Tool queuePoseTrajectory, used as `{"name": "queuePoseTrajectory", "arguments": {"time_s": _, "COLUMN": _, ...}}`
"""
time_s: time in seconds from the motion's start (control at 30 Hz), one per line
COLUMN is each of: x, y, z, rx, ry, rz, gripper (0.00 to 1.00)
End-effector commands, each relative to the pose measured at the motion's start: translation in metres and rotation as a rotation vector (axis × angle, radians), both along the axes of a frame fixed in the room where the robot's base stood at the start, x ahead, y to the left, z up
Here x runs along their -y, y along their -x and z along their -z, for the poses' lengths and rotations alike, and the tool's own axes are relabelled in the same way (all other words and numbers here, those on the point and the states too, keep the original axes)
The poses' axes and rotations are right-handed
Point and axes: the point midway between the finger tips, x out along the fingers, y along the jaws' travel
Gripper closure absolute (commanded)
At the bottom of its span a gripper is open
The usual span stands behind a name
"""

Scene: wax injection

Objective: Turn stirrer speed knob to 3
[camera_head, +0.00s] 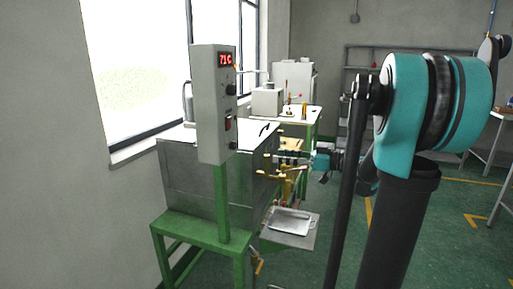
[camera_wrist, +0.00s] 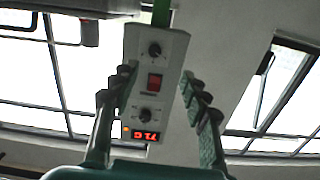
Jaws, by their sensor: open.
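A grey control box (camera_head: 213,105) stands on a green post at the front of the metal tank. It has a red display reading about 71 C (camera_head: 225,59), an upper knob (camera_head: 231,88), a red switch (camera_head: 228,123) and a lower knob (camera_head: 234,145). The wrist view shows the box upside down, with one knob near the display (camera_wrist: 147,114) and the other at the far end (camera_wrist: 155,49). Labels and dial settings are too small to read. My gripper (camera_wrist: 158,76) is open and empty, its fingers framing the box, apparently short of it.
The metal tank (camera_head: 190,178) sits on a green frame (camera_head: 200,228) beside the wall. Brass valves (camera_head: 290,182) and a small metal tray (camera_head: 289,222) are at its right side. A white table with equipment stands behind. The green floor at right has free room.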

Motion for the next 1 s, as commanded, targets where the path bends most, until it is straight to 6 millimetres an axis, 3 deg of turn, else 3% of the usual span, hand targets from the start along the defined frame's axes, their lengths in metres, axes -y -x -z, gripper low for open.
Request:
{"name": "queuePoseTrajectory", "arguments": {"time_s": 0.13, "x": 0.004, "y": -0.006, "z": -0.013, "rx": 0.063, "ry": -0.030, "rz": -0.004, "gripper": 0.54}}
{"name": "queuePoseTrajectory", "arguments": {"time_s": 0.27, "x": -0.007, "y": -0.010, "z": -0.014, "rx": 0.067, "ry": -0.031, "rz": -0.005, "gripper": 0.54}}
{"name": "queuePoseTrajectory", "arguments": {"time_s": 1.0, "x": -0.133, "y": -0.055, "z": -0.013, "rx": 0.063, "ry": -0.031, "rz": -0.007, "gripper": 0.54}}
